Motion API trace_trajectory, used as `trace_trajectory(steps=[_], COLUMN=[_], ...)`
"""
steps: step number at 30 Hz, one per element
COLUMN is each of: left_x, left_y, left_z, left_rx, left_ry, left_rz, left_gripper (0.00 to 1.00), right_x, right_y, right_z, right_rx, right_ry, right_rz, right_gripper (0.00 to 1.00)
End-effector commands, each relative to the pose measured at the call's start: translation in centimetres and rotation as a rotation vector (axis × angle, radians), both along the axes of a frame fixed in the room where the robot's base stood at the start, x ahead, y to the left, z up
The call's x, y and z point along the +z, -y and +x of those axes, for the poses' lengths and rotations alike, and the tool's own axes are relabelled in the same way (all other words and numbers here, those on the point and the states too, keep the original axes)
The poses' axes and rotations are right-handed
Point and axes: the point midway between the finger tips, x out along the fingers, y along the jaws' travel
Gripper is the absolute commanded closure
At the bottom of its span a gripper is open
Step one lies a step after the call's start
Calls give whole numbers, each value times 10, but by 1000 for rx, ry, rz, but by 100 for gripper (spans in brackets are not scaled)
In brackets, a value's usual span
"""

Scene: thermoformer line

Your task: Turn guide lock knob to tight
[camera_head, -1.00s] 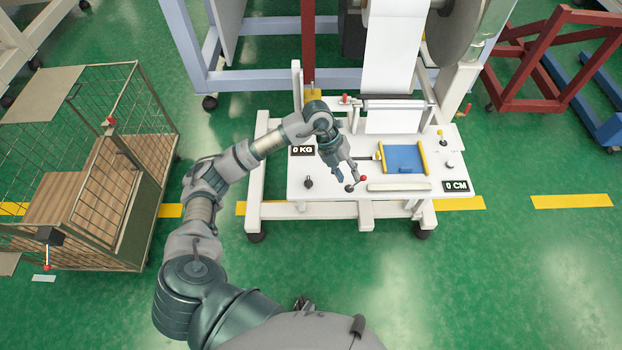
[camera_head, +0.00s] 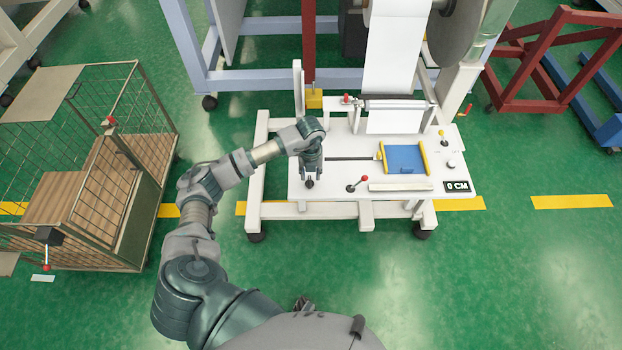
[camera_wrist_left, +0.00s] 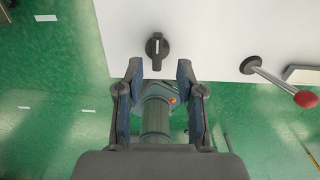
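The black knob (camera_wrist_left: 158,48) with a white line on its grip sits near the front left edge of the white table top. In the wrist view its grip and white line point along the picture's up-down direction. My left gripper (camera_wrist_left: 158,68) is open and empty, with its two fingertips just short of the knob, one to each side of it in the picture. In the head view my left gripper (camera_head: 311,174) is over the knob (camera_head: 309,185), which shows only partly at its tips. I cannot tell contact.
A lever with a red ball (camera_head: 357,184) stands right of the knob; it also shows in the wrist view (camera_wrist_left: 280,82). A blue plate (camera_head: 404,158) with yellow sides and a white bar (camera_head: 400,187) lie farther right. A wire cage cart (camera_head: 130,200) stands left.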

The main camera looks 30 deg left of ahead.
Motion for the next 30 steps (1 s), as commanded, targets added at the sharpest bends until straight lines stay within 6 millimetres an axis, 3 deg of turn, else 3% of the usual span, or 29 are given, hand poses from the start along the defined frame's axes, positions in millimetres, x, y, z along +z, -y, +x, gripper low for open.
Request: trace_trajectory(steps=[6,17,22,30], left_x=[-29,-34,-35,-35], left_y=[0,3,1,1], left_z=[0,0,0,1], left_rx=[0,-1,0,-3], left_ry=[-2,1,1,3], left_rz=[1,3,1,-1], left_gripper=[62,62,100,100], right_x=[0,3,2,1], right_y=[-1,-2,-1,2], right_z=[1,5,4,2], right_rx=[-1,-1,-1,0], right_ry=[-1,6,4,0], right_rz=[1,3,2,-2], right_gripper=[60,60,60,60])
